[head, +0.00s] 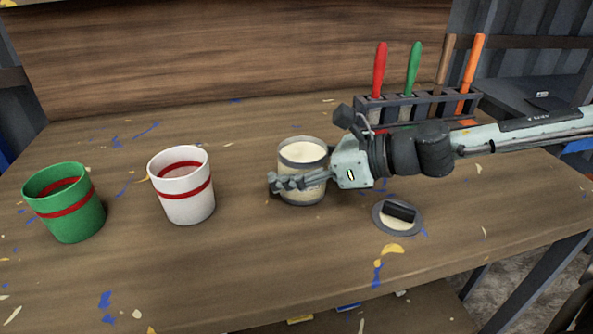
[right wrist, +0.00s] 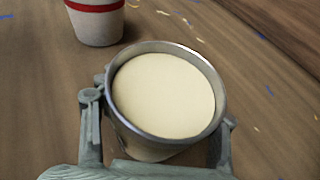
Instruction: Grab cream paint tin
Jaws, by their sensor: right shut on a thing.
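The cream paint tin (head: 303,156) stands upright and open-topped on the wooden table, near the middle of the head view. Cream paint fills it close to the metal rim, and the right wrist view shows the tin (right wrist: 165,95) from above. My right gripper (head: 298,184) comes in from the right and is shut on the tin, one finger on each side of its body. The finger on the far side is hidden in the head view. My left gripper is not in view.
A white cup with a red band (head: 184,190) stands left of the tin, and a green one (head: 68,208) further left. A round lid with a dark handle (head: 397,216) lies at front right. A rack (head: 418,108) of several coloured-handled tools stands behind my right arm.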

